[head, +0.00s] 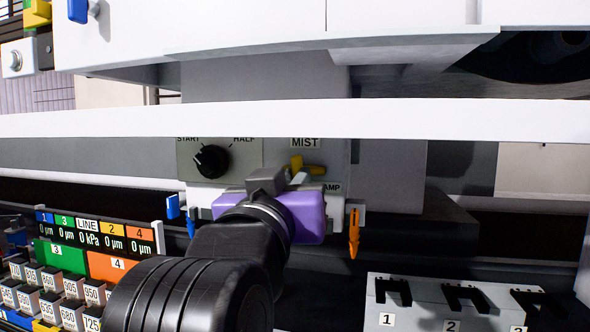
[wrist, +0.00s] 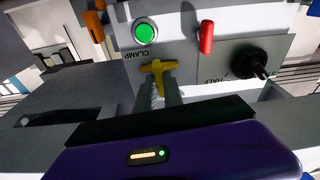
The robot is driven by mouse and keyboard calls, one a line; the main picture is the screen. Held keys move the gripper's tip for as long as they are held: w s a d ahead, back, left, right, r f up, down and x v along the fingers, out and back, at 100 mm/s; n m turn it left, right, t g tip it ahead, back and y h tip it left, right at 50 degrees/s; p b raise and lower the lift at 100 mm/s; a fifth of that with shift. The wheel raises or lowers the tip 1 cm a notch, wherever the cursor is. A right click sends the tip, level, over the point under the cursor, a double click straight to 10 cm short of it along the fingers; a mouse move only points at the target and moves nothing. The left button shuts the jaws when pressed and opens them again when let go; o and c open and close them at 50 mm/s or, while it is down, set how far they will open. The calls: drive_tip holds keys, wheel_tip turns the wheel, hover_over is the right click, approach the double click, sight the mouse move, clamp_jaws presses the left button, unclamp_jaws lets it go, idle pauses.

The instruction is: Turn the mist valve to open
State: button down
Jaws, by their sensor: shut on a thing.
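The mist valve is a yellow T-shaped handle (head: 312,169) on the grey panel, under the MIST label (head: 305,142) in the head view. It also shows in the wrist view (wrist: 158,67), its crossbar roughly level and its stem running down between my fingers. My gripper (wrist: 160,90), with a purple body (head: 305,215) in the head view, is at the panel and shut on the handle. The fingers hide part of the stem, and my gripper hides the panel below it in the head view.
A black START/HALF knob (head: 211,161) is left of the valve. In the wrist view, a green button (wrist: 144,32) and a red lever (wrist: 206,38) sit close to the handle. An orange hanging piece (head: 354,234) is at right. A white rail (head: 400,118) crosses above.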

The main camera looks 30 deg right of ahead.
drive_tip(key=shift+r+n+p, duration=0.1)
drive_tip(key=shift+n+p, duration=1)
drive_tip(key=shift+n+y+p, duration=0.3)
drive_tip(key=shift+n+p, duration=0.3)
drive_tip(key=shift+p, duration=0.05)
drive_tip(key=shift+n+t, duration=0.3)
drive_tip(key=shift+s+n+p, duration=0.1)
drive_tip(key=shift+n+p, duration=0.5)
drive_tip(key=shift+p, duration=0.5)
drive_tip(key=shift+n+y+p, duration=0.6)
drive_tip(key=shift+n+p, duration=1.3)
drive_tip(key=shift+p, duration=0.55)
drive_tip(key=shift+d+n, duration=0.1)
drive_tip(key=shift+n, duration=0.2)
drive_tip(key=n, duration=0.4)
drive_tip(key=shift+y, duration=0.4)
drive_tip(key=shift+n, duration=0.3)
